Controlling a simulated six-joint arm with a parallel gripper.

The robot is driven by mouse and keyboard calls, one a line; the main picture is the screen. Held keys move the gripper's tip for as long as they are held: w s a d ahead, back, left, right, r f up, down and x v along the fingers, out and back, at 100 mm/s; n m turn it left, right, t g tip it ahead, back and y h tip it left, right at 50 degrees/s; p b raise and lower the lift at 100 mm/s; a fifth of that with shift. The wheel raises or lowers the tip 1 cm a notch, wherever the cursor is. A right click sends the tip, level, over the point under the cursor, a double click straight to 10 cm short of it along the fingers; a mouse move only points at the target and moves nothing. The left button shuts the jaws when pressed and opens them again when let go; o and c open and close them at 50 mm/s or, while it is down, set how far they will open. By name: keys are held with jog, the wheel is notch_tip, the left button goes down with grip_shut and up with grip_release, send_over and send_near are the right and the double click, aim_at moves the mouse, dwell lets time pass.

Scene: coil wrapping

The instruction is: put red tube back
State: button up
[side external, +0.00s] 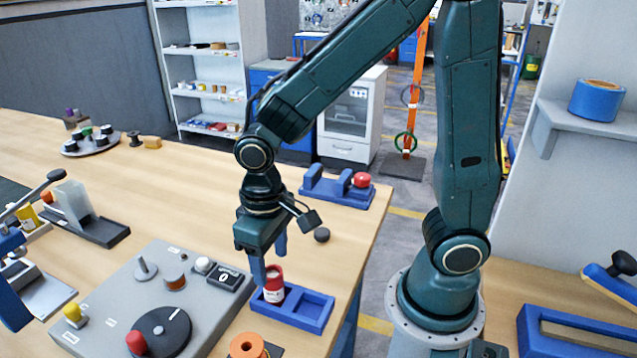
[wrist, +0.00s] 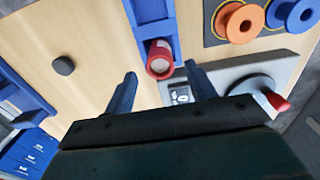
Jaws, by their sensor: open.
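The red tube (side external: 273,284) stands in the left compartment of a blue two-compartment tray (side external: 316,308) near the table edge. In the wrist view the red tube (wrist: 160,58) shows its pale end, inside the blue tray (wrist: 152,12). My gripper (side external: 270,262) is above the tray and points down. Its fingers are apart, and one is close beside the tube in the side view. In the wrist view my gripper (wrist: 162,85) has its two fingers spread with the tube beyond and between them. I cannot tell whether a finger touches the tube.
A grey coil-winding panel (side external: 150,275) with a red-knobbed crank lies left of the tray. An orange spool (side external: 247,346) sits in front. A dark round knob (side external: 322,235) and a blue holder (side external: 335,190) with a red piece are behind. Bare table lies between them.

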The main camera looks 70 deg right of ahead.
aim_at(277, 274)
notch_tip(277, 274, up, 9)
jog(key=shift+r, duration=0.15)
dwell(0.4)
dwell(0.5)
jog(key=s+d+r+t, duration=0.5)
jog(key=s+d, duration=0.3)
jog(key=s, duration=0.1)
jog(key=shift+s+d+t, duration=0.25)
jog(key=shift+s+t, duration=0.05)
dwell(1.4)
